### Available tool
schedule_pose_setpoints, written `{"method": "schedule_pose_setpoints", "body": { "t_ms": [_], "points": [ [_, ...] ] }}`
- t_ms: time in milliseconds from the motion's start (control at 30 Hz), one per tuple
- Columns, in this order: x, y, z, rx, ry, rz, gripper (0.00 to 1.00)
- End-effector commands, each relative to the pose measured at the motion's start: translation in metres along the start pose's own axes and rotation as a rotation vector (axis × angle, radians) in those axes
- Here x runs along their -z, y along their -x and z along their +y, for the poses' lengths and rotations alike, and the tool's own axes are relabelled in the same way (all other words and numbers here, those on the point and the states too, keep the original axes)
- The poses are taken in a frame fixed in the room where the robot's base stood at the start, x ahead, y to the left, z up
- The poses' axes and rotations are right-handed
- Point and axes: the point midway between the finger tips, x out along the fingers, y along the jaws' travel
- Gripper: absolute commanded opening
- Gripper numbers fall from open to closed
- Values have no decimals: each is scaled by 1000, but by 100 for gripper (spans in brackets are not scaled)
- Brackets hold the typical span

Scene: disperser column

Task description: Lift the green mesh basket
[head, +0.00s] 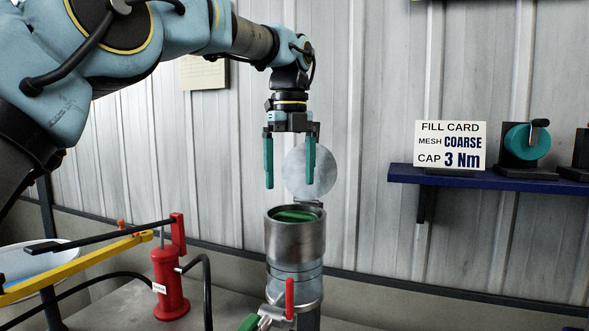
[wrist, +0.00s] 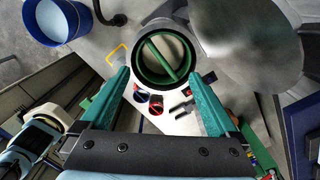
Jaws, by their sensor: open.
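The green mesh basket (head: 295,215) sits inside the metal column (head: 295,240), with only its green top showing just below the rim. In the wrist view its green bar (wrist: 168,58) crosses the round opening of the column slantwise; the mesh itself is hidden or too small to tell. My gripper (head: 289,184) is open and empty, with its two teal fingers pointing down above the column mouth, apart from it. In the wrist view the gripper's fingers (wrist: 157,76) spread to either side below the opening. The round grey lid (head: 309,171) stands open behind the column.
A red pump (head: 170,280) with a black lever stands left of the column, near a yellow bar (head: 80,266) and a blue bucket (wrist: 58,20). A red-handled valve (head: 289,298) is on the column's front. A blue shelf (head: 490,179) holds the fill card (head: 450,146), reading mesh coarse, cap 3 Nm.

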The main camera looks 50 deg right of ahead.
Motion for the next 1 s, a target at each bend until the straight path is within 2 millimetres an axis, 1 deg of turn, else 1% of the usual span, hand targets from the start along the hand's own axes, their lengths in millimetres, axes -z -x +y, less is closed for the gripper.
{"method": "schedule_pose_setpoints", "body": {
  "t_ms": [33, 167, 267, 600, 700, 833, 1000],
  "points": [
    [4, 2, -5, -1, -31, 2, 95],
    [7, -2, -8, -3, -57, 4, 95],
    [7, -14, -7, -4, -55, 4, 95],
    [7, -72, -7, -4, -52, 4, 95],
    [7, -85, -7, -3, -51, 4, 95],
    [6, -97, -7, -2, -51, 3, 95],
    [6, -104, -7, -1, -50, 2, 95]
  ]
}}
